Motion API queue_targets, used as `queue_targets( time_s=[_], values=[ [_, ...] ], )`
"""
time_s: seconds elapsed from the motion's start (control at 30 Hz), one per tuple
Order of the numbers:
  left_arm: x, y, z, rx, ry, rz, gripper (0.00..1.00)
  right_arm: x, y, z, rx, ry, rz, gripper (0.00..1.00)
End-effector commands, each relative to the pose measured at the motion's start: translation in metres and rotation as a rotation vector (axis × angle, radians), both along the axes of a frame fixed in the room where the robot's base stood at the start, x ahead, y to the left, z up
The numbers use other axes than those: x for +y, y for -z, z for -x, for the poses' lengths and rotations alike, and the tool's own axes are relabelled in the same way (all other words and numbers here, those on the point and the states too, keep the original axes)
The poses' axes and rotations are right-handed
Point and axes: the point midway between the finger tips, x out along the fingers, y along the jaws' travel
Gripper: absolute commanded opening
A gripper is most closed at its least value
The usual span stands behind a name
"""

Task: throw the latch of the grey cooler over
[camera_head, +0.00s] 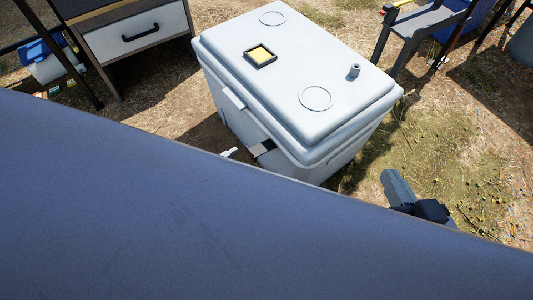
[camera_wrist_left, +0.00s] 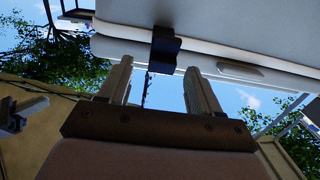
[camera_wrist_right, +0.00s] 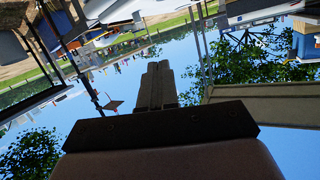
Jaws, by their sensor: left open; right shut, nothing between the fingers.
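The grey cooler (camera_head: 300,70) stands on the ground in the upper middle of the head view, its lid down. My left gripper (camera_wrist_left: 158,70) is open and empty; contact with the latch cannot be told. Only a pale fingertip (camera_head: 229,152) shows in the head view. My right gripper (camera_wrist_right: 158,68) is shut and empty; it shows (camera_head: 395,185) right of the cooler.
A yellow-filled dark square (camera_head: 260,56) and a small grey knob (camera_head: 354,71) are on the lid. A drawer cabinet (camera_head: 140,38) stands at the back left, a folding chair (camera_head: 420,25) at the back right. A broad blue-grey surface hides the lower head view. Dry grass is open at right.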

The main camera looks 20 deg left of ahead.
Motion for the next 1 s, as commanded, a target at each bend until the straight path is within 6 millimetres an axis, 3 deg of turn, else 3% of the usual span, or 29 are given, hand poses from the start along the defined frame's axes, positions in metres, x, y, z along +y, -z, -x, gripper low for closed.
queue_targets(
  time_s=[0.03,0.23,0.63,1.0],
  values=[
    [0.003,0.009,0.001,-0.007,0.004,0.001,0.64,0.001,0.005,0.000,-0.005,-0.003,-0.003,0.00],
    [0.001,0.010,-0.007,-0.021,0.008,0.008,0.64,0.001,0.004,0.001,-0.020,-0.005,0.002,0.00],
    [-0.029,0.010,-0.054,-0.019,0.008,0.007,0.64,-0.009,0.003,0.005,-0.101,0.011,0.062,0.00],
    [-0.033,0.009,-0.059,-0.016,0.008,0.006,0.64,-0.010,-0.001,0.005,-0.117,0.016,0.071,0.00]
  ],
)
